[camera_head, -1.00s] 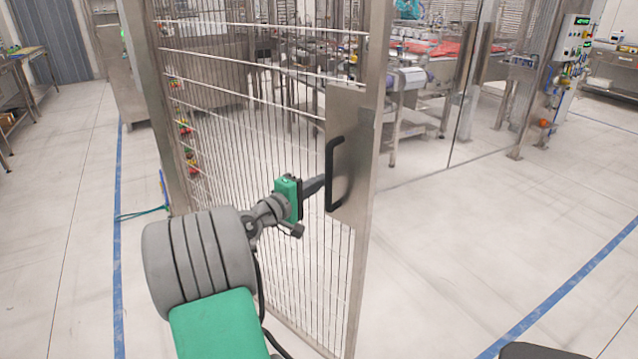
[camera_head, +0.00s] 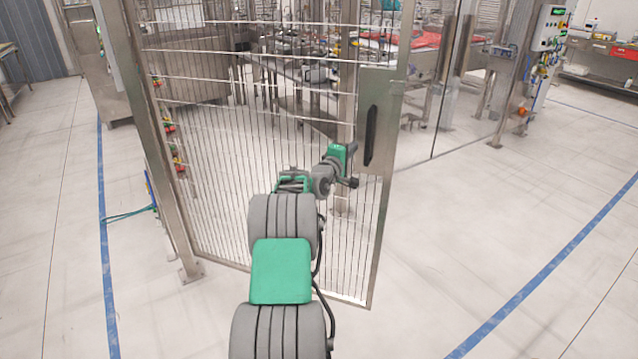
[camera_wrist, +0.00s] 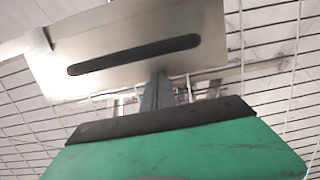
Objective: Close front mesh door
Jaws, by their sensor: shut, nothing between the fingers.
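The front mesh door (camera_head: 270,205) stands open at an angle, its wire panel in a steel frame and its hinge post at the left. A black bar handle (camera_head: 371,136) sits on a steel plate (camera_head: 378,88) near the door's free edge. My gripper (camera_head: 364,161) is shut and empty beside the handle. In the wrist view the fingers (camera_wrist: 158,88) point at the plate just beside the handle (camera_wrist: 134,55). I cannot tell whether they touch the plate.
Steel tables and machinery (camera_head: 300,60) stand behind the mesh. A fixed glass panel and posts (camera_head: 440,110) stand right of the door, with a control box (camera_head: 551,27) farther right. Open floor (camera_head: 500,220) with blue lines lies to the right and left.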

